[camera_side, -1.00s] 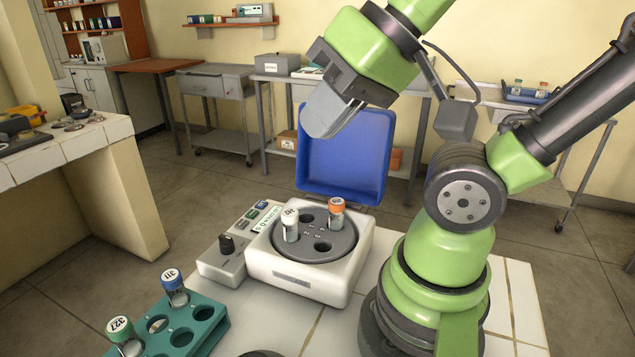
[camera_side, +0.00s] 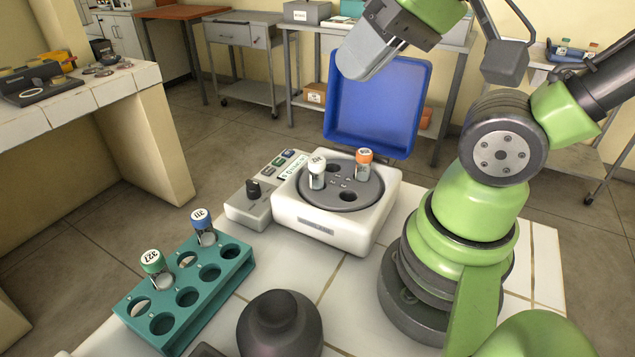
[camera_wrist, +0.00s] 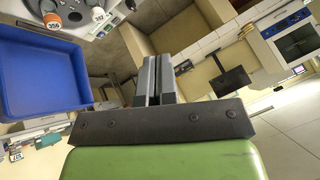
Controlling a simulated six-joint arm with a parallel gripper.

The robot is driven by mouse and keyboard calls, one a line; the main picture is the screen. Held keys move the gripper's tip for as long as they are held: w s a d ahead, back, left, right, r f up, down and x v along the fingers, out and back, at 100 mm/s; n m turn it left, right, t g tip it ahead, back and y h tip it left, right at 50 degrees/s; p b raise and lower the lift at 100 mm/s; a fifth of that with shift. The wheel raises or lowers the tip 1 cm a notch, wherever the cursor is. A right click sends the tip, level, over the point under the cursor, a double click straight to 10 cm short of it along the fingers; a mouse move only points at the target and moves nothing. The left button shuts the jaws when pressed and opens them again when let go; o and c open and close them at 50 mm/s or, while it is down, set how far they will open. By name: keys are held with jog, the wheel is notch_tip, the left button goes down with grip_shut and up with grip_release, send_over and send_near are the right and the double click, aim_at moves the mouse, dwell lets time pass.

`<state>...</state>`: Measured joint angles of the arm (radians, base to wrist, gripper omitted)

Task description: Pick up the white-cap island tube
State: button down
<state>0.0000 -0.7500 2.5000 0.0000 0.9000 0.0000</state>
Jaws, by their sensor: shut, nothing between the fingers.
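The white-cap tube (camera_side: 317,173) stands upright in a hole of the grey round rotor (camera_side: 347,202) on a white device (camera_side: 320,225). An orange-cap tube (camera_side: 363,163) stands in the same rotor to its right. In the wrist view the orange-cap tube (camera_wrist: 52,20) and a white-cap tube (camera_wrist: 99,14) show at the upper left. My gripper (camera_side: 352,70) is raised above and behind the device, apart from the tubes. In the wrist view my gripper (camera_wrist: 154,62) has its two fingers together with nothing between them.
A teal rack (camera_side: 193,295) at the front left holds a blue-cap tube (camera_side: 204,227) and a green-cap tube (camera_side: 156,268), with several empty holes. A dark rounded object (camera_side: 280,325) stands at the front. A blue tray (camera_side: 378,107) is behind the device. A control box (camera_side: 262,204) adjoins it.

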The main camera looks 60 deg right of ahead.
dwell(0.3)
jog(key=c, duration=0.7)
grip_release()
jog(key=shift+c, duration=0.2)
jog(key=g+h, duration=0.2)
jog(key=g, duration=0.5)
send_over(318, 160)
jog(key=shift+n, duration=0.4)
jog(key=f, duration=1.1)
jog(key=shift+w+f, duration=0.35)
jog(key=shift+f, duration=0.05)
notch_tip(318, 160, down, 4)
jog(key=shift+f, duration=0.15)
jog(key=shift+s+f, duration=0.15)
jog(key=shift+f, duration=1.3)
jog(key=shift+s+f, duration=0.15)
jog(key=shift+f, duration=1.3)
